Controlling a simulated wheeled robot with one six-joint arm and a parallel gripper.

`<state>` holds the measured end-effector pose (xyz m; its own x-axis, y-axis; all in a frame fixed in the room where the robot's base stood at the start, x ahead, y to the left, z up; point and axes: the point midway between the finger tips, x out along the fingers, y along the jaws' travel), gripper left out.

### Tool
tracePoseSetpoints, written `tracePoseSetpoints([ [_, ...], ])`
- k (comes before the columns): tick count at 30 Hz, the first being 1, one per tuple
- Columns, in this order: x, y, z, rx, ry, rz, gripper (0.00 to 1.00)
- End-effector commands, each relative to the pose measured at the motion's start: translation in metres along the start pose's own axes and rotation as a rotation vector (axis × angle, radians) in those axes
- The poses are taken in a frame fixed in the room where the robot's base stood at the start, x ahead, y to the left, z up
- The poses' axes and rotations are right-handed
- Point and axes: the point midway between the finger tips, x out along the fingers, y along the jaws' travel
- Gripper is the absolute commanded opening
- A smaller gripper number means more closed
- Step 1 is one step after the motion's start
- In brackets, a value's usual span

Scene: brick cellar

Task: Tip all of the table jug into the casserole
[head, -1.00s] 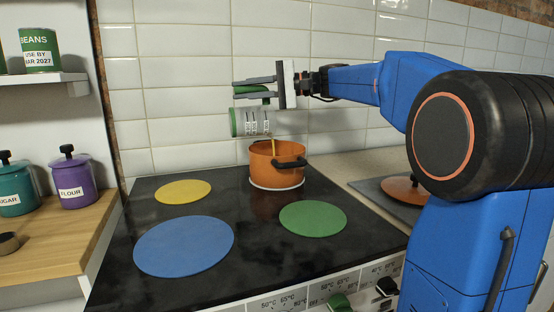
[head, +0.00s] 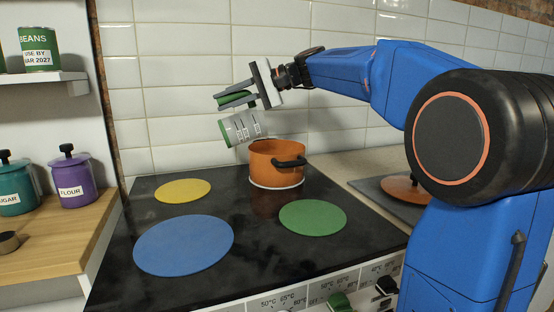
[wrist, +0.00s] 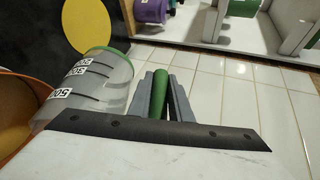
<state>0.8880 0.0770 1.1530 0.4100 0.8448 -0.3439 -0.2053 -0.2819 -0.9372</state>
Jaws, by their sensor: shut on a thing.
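The table jug (head: 243,127) is clear with dark volume marks and one green end, which points left and a little down. Its other end is tilted up to the right, above the casserole. My gripper (head: 224,98) is shut on the jug's green handle (wrist: 161,92). The jug also shows in the wrist view (wrist: 108,92); no liquid can be made out in it, and no stream is visible. The orange casserole (head: 262,168) stands upright on the back right of the hob, just below the jug. Its inside is mostly hidden.
The black hob (head: 262,226) has a yellow disc (head: 183,191), a blue disc (head: 184,246) and a green disc (head: 313,218). An orange lid (head: 403,190) lies right of it. The tiled wall (head: 190,80) is close behind. Canisters (head: 74,180) stand left.

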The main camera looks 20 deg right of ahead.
Motion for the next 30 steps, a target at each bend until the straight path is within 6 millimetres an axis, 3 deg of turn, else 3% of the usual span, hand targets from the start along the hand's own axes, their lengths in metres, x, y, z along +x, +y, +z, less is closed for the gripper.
tracePoseSetpoints([
  [8, 0.01, 0.004, 0.004, -0.022, 0.008, 0.049, 0.0],
  [30, 0.051, 0.021, 0.017, -0.171, 0.083, 0.404, 0.0],
])
